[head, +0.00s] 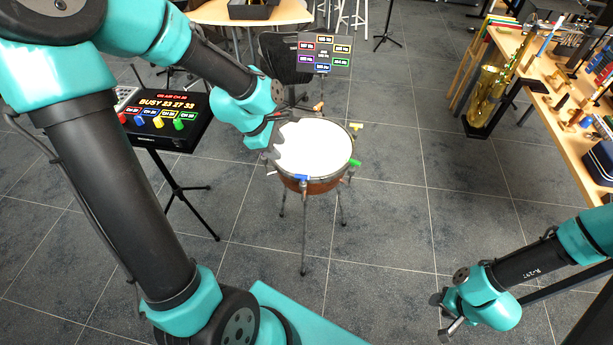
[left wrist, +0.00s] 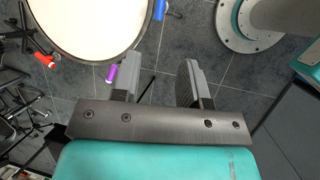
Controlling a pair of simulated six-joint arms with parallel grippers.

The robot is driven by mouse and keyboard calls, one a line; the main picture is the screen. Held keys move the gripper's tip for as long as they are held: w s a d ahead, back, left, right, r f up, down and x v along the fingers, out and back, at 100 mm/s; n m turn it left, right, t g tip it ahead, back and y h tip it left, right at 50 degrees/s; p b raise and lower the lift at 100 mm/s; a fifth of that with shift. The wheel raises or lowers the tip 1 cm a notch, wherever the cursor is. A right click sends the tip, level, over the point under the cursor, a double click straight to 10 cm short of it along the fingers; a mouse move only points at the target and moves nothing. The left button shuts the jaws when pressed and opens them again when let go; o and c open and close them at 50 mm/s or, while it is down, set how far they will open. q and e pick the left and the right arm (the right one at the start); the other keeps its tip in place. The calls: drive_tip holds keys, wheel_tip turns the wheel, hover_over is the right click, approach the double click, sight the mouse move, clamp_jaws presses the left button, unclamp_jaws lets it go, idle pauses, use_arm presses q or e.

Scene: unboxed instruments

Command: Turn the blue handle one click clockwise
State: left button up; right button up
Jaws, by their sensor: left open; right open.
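The blue handle (head: 301,178) sits on the near rim of a round drum (head: 312,150) with a white head. In the left wrist view the blue handle (left wrist: 160,9) is at the top edge, beyond the fingers. My left gripper (head: 276,136) is at the drum's left side, apart from the blue handle. In the left wrist view its fingers (left wrist: 160,80) are open with nothing between them. A purple handle (left wrist: 112,73) shows just beside the left-hand finger. My right gripper (head: 445,314) is open and empty, low over the floor at the lower right, far from the drum.
Green (head: 355,162), yellow (head: 356,126) and red (left wrist: 45,60) handles also ring the drum. A display panel (head: 325,53) stands behind it. A black box (head: 172,131) with coloured knobs stands on a tripod at left. A workbench (head: 560,108) is at right. The floor between is clear.

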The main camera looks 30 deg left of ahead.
sight(301, 175)
use_arm(q)
drive_tip(key=shift+f, duration=0.1)
drive_tip(key=x, duration=1.7)
drive_tip(key=shift+w+f, duration=0.1)
drive_tip(key=shift+w, duration=0.05)
drive_tip(key=shift+c, duration=0.3)
clamp_jaws()
